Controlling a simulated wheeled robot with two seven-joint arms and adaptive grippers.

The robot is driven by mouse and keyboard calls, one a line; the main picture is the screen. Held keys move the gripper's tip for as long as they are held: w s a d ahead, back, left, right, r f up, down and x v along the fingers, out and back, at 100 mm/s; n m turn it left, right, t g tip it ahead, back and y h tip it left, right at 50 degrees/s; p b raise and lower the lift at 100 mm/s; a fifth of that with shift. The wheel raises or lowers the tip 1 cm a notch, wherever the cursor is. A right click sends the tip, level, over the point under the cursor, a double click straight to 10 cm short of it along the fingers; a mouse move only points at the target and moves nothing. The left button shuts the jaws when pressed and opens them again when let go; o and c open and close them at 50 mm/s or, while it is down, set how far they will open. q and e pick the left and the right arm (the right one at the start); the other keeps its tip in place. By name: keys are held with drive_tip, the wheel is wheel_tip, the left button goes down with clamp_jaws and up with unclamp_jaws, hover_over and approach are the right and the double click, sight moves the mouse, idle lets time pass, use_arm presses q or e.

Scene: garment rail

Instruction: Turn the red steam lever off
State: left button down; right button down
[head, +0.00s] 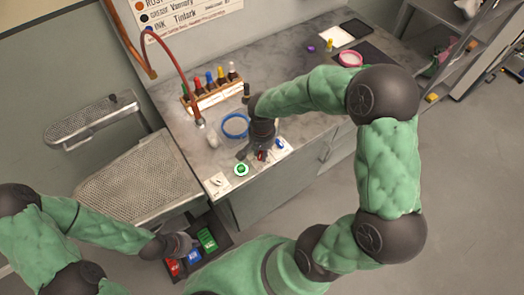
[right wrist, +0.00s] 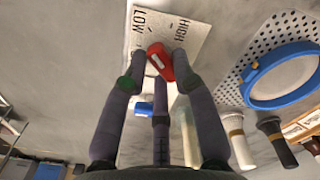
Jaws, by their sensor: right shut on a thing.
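The red steam lever (right wrist: 158,62) sits on the counter. In the right wrist view it lies slantwise over a white plate (right wrist: 185,40) marked LOW and HIGH. My right gripper (right wrist: 155,78) is shut on the lever, with its dark fingers on either side. In the head view only a little of the red lever (head: 262,155) shows below my right gripper (head: 256,153), at the counter's front edge. My left gripper (head: 184,243) is low at the left, beside a dark tray (head: 222,238); its fingers are too small to read.
Near the lever are a green round control (head: 241,169) and a blue lever (head: 280,144). A blue ring (head: 235,126) and a wooden rack of several coloured bottles (head: 212,95) stand behind. A red hose (head: 178,55) arches at the left. A perforated ironing board (head: 140,180) adjoins the counter.

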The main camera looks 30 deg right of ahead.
drive_tip(key=shift+n, duration=0.3)
drive_tip(key=n+p, duration=0.1)
drive_tip(key=n, duration=0.3)
drive_tip(key=shift+w+n, duration=0.1)
drive_tip(key=shift+n, duration=0.2)
drive_tip(key=shift+w+d+n+p, duration=0.1)
drive_tip(key=shift+n+p, duration=0.65)
drive_tip(key=shift+n, duration=1.05)
drive_tip(key=c, duration=1)
unclamp_jaws()
drive_tip(key=shift+r, duration=0.1)
wheel_tip(320, 180, up, 12)
drive_tip(key=shift+f, duration=0.1)
